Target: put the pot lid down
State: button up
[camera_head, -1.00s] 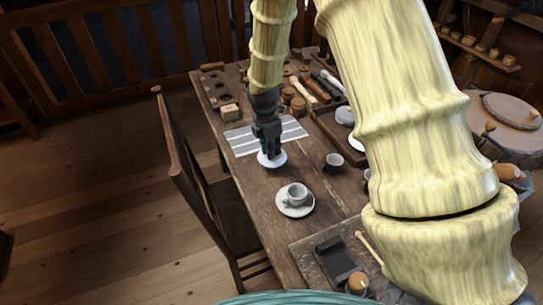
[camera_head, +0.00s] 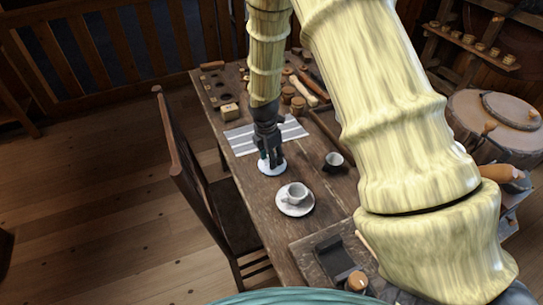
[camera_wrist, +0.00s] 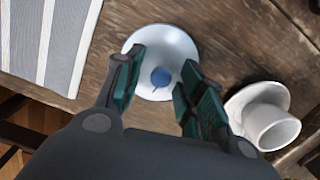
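The pot lid (camera_head: 272,169) is a white disc on the wooden table, beside the striped cloth. In the wrist view it shows as a pale round lid (camera_wrist: 150,48) with a blue knob (camera_wrist: 161,77). My gripper (camera_wrist: 160,88) is open above it, one finger on each side of the knob with gaps between. In the head view my gripper (camera_head: 270,162) points down over the lid and covers part of it. The lid looks flat; whether its whole rim touches the table is hard to tell.
A white cup (camera_head: 296,192) on a saucer (camera_head: 295,207) stands nearby, towards the front. A dark-rimmed mug (camera_head: 334,161) is to the right. The striped cloth (camera_head: 240,140) lies behind the lid. A chair (camera_head: 185,165) stands at the left table edge.

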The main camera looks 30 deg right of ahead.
aim_at(268, 164)
notch_tip(268, 164, up, 12)
jog(key=a+b, duration=0.1)
jog(key=shift+a+b, duration=0.2)
jog(key=shift+b, duration=0.15)
dwell(0.5)
jog(key=shift+s+r, duration=0.1)
jog(key=shift+d, duration=0.1)
